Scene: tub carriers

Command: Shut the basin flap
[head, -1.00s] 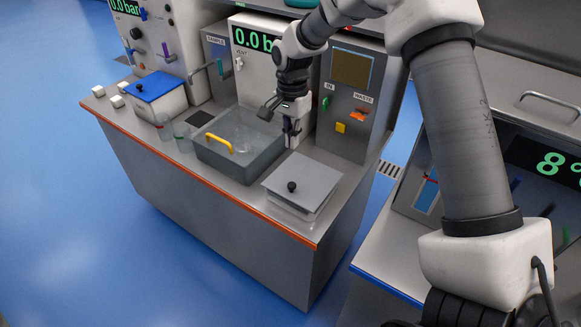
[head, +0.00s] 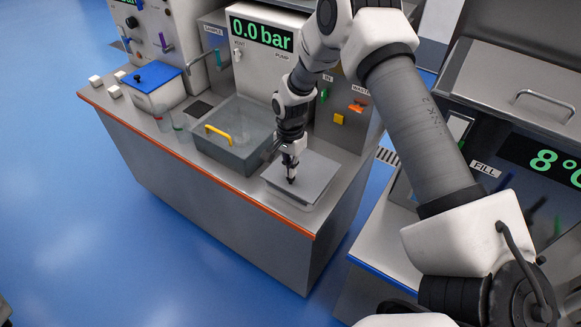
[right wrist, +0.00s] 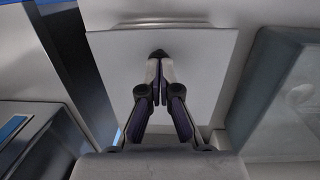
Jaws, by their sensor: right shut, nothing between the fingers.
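The basin (head: 225,158) is a grey box on the bench in the head view. A clear pane with a yellow handle (head: 218,134) appears to lie flat across its top; its exact tilt is hard to tell. The basin also shows at the right of the right wrist view (right wrist: 285,95). My right gripper (head: 291,180) is shut and empty, pointing down over the grey lid of the tub right of the basin. Its fingertips (right wrist: 160,56) hide most of the lid's dark knob; contact is unclear. My left gripper is out of view.
The grey-lidded tub (head: 318,178) stands near the bench's right end. A blue-lidded tub (head: 153,76), glasses and small white blocks are at the left. Instrument panels (head: 262,55) rise behind the basin. A floor gap separates a second bench at the right.

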